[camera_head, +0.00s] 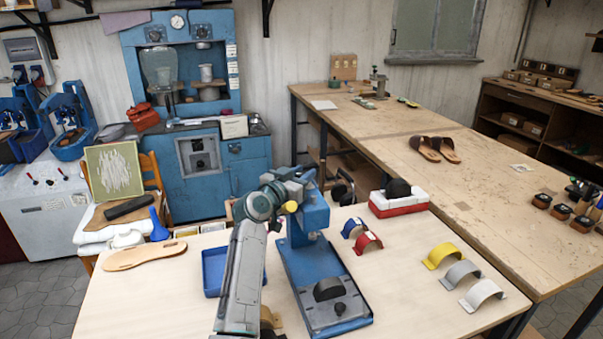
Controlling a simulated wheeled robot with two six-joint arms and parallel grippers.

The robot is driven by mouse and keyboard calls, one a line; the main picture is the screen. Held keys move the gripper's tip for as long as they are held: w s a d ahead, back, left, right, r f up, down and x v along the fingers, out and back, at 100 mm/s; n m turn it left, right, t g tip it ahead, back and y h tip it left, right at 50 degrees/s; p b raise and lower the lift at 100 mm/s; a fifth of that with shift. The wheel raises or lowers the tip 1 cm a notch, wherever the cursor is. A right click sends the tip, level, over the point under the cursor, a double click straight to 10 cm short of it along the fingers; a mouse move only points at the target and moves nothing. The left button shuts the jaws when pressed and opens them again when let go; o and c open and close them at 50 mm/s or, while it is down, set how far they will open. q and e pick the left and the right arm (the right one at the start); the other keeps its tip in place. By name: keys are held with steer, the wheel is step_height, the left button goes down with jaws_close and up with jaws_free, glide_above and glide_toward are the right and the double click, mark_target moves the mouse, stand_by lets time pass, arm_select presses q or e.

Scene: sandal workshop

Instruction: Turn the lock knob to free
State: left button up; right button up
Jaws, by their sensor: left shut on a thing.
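My left arm reaches up from the bottom of the head view. My left gripper (300,181) is at the upper part of the press, shut on the lock knob there. The jaws and wrist hide most of the knob, so its turned position cannot be told. A yellow round end (291,206) shows just below the gripper. My right gripper is not in view.
A blue tray (213,272) lies left of the press, partly behind my arm. A tan sole (145,256) lies farther left. Blue and red straps (367,243), a red-white box (399,204) and yellow, grey and white straps (441,255) lie to the right. The front left tabletop is clear.

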arm_select(q)
steer(key=o, duration=0.9)
steer(key=shift+d, duration=0.1)
steer(key=shift+o, duration=0.2)
steer(key=shift+h, duration=0.3)
